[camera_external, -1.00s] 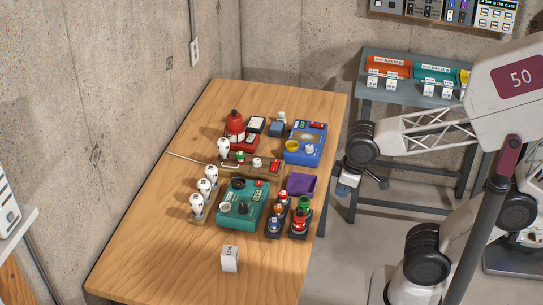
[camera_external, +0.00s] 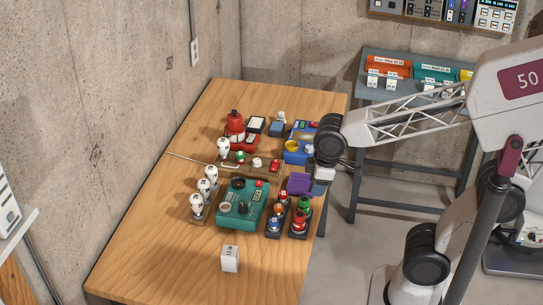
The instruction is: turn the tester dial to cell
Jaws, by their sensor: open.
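A teal box (camera_external: 234,217) with dark round knobs and a red part on top sits on the wooden table. A blue box (camera_external: 293,158) with a yellow round part (camera_external: 292,146) stands farther back near the right edge, partly hidden by my arm. Which of them is the tester I cannot tell, and dial markings are too small to read. My gripper (camera_external: 321,188) is open, at the table's right edge, right of a purple tray (camera_external: 299,183) and apart from both boxes. Its fingers are small and hard to make out.
White bulbs (camera_external: 204,187) stand in a row left of the teal box. Small coloured parts in dark holders (camera_external: 299,222) stand to its right. A red device (camera_external: 236,128) is at the back. A white labelled block (camera_external: 230,259) stands in front; the near table is clear.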

